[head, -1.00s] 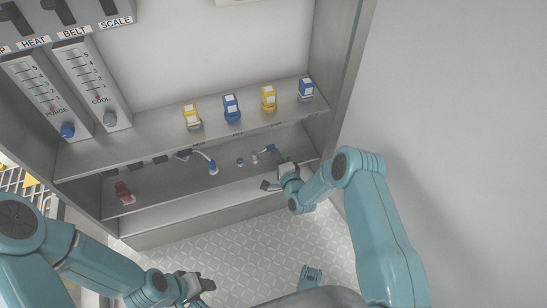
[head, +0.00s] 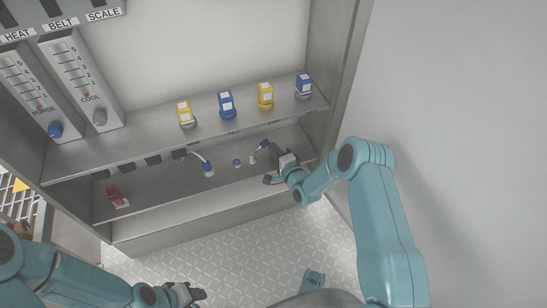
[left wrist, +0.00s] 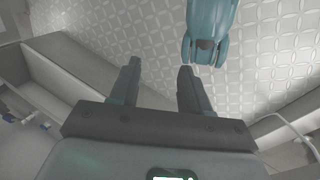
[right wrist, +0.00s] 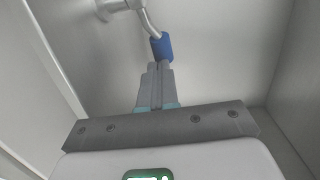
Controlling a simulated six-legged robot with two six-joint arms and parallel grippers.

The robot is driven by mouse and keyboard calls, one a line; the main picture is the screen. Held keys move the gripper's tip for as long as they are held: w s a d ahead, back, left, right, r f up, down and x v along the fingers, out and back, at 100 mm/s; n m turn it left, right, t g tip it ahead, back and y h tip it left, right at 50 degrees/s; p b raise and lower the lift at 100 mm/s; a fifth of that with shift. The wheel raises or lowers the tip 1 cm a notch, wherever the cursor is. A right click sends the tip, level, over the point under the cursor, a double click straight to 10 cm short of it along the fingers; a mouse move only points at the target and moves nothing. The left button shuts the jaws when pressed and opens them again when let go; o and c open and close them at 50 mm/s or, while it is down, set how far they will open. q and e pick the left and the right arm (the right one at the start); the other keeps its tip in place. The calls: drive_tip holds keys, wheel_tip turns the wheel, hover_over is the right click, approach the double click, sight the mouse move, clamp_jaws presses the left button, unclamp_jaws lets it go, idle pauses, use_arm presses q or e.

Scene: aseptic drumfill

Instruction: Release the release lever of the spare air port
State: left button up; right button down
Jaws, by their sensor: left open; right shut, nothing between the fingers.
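A bent metal lever with a blue grip (head: 264,145) is on the lower shelf bay at the right; it also shows at the top of the right wrist view (right wrist: 162,46). My right gripper (right wrist: 158,68) is shut and empty, its fingertips at the lower end of the blue grip. I cannot tell whether they touch it. In the head view, my right gripper (head: 278,163) is just right of this lever. A similar blue-tipped lever (head: 207,169) is further left. No port label is readable. My left gripper (left wrist: 158,75) is open and empty, low over the floor.
Small blue and white fittings (head: 237,162) lie between the levers. A red piece (head: 116,197) is at the bay's left. Yellow and blue containers (head: 226,105) stand on the upper shelf (head: 150,140). The bay's right side wall (head: 328,125) is close to my right gripper.

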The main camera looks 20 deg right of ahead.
drive_tip(key=s+p, duration=0.2)
drive_tip(key=s, duration=0.5)
drive_tip(key=shift+s+d+r+p, duration=0.25)
drive_tip(key=shift+d+r+p, duration=0.15)
drive_tip(key=shift+r, duration=0.05)
